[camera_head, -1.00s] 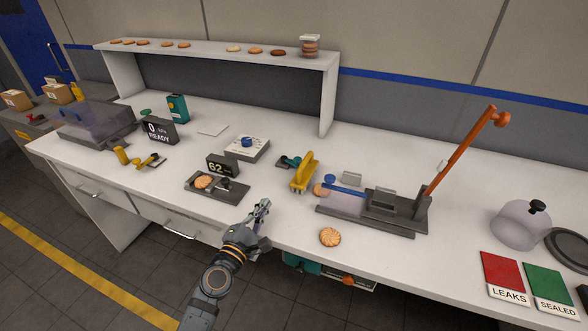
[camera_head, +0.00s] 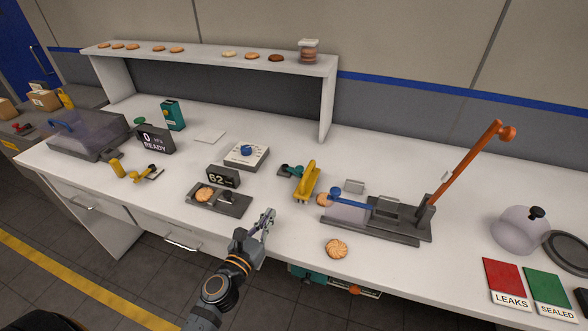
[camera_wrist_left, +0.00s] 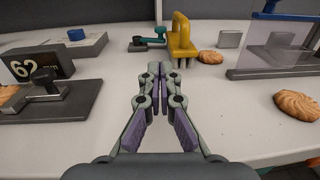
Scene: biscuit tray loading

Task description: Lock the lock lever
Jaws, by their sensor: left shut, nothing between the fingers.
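Nothing is labelled as the lock lever. A teal lever (camera_head: 291,171) lies low on a dark base beside a yellow handle (camera_head: 308,182). A long orange lever (camera_head: 465,163) stands tilted up to the right on a grey fixture (camera_head: 405,233), which also has a blue bar (camera_head: 352,205). My left gripper (camera_head: 268,217) is shut and empty, near the bench's front edge, in front of the teal lever and touching none of these. In the left wrist view, its fingertips (camera_wrist_left: 161,72) point toward the yellow handle (camera_wrist_left: 181,42), with the teal lever (camera_wrist_left: 152,42) behind and left.
A biscuit (camera_head: 336,249) lies on the bench right of my gripper. A gauge plate (camera_head: 233,208) with a biscuit, beside a "62" display (camera_head: 222,177), is to the left. A dial box (camera_head: 246,155) stands behind. Bare bench lies between gripper and yellow handle.

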